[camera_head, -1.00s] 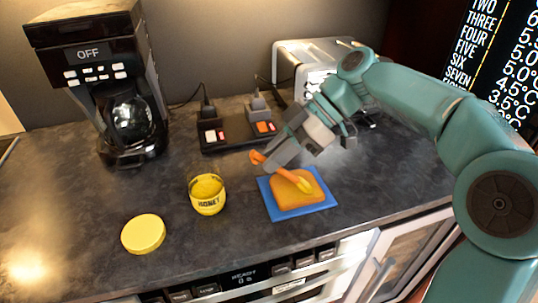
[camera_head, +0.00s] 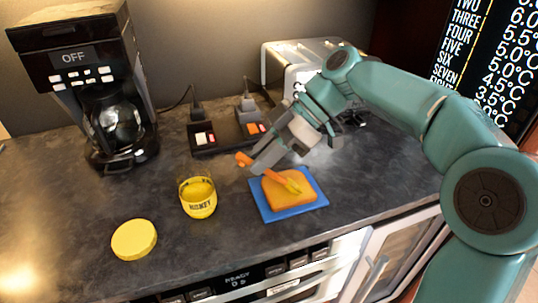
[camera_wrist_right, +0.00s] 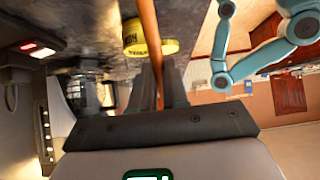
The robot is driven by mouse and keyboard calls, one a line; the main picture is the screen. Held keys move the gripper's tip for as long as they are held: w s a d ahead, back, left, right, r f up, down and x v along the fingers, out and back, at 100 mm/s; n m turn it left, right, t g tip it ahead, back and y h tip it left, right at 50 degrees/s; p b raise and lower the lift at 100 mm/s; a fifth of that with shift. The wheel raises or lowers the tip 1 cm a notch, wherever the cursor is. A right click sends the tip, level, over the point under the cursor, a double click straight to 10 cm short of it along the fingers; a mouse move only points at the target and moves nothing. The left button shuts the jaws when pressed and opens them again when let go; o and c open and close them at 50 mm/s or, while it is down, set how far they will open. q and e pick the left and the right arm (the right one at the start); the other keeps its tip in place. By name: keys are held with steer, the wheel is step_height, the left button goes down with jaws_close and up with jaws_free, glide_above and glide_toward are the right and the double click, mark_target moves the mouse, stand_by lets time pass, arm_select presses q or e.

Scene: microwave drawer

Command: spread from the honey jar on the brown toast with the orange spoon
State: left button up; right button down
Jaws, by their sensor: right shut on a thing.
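The orange spoon (camera_head: 272,175) is in my right gripper (camera_head: 259,166), which is shut on its handle. The spoon's honey-coloured end lies over the brown toast (camera_head: 285,199); I cannot tell whether it touches. The toast lies on a blue board (camera_head: 267,209). The open yellow honey jar (camera_head: 198,199) stands upright left of the board. In the right wrist view the spoon handle (camera_wrist_right: 150,45) runs up between the fingers, with the honey jar (camera_wrist_right: 135,38) behind it. My left gripper is not in the head view.
A yellow lid (camera_head: 134,239) lies left of the jar. A coffee maker (camera_head: 95,90) stands back left. A power strip (camera_head: 215,136) with plugs and a toaster (camera_head: 290,65) are at the back. The counter's front edge is near the jar and board.

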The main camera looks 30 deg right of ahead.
mark_target(248, 156)
steer(key=shift+a, duration=0.4)
steer(key=shift+w+a+b, duration=0.2)
steer(key=shift+a, duration=0.5)
steer(key=shift+w+a+b, duration=0.15)
steer(key=shift+a, duration=0.5)
steer(key=shift+w+d+p, duration=0.15)
steer(key=shift+w+p, duration=0.25)
steer(key=shift+w, duration=0.15)
steer(key=shift+w+d+p, duration=0.15)
steer(key=shift+w+p, duration=0.2)
steer(key=shift+w, duration=0.2)
steer(key=shift+w, duration=0.1)
steer(key=shift+w+d+p, duration=0.2)
steer(key=shift+w+p, duration=0.45)
steer(key=shift+w, duration=0.3)
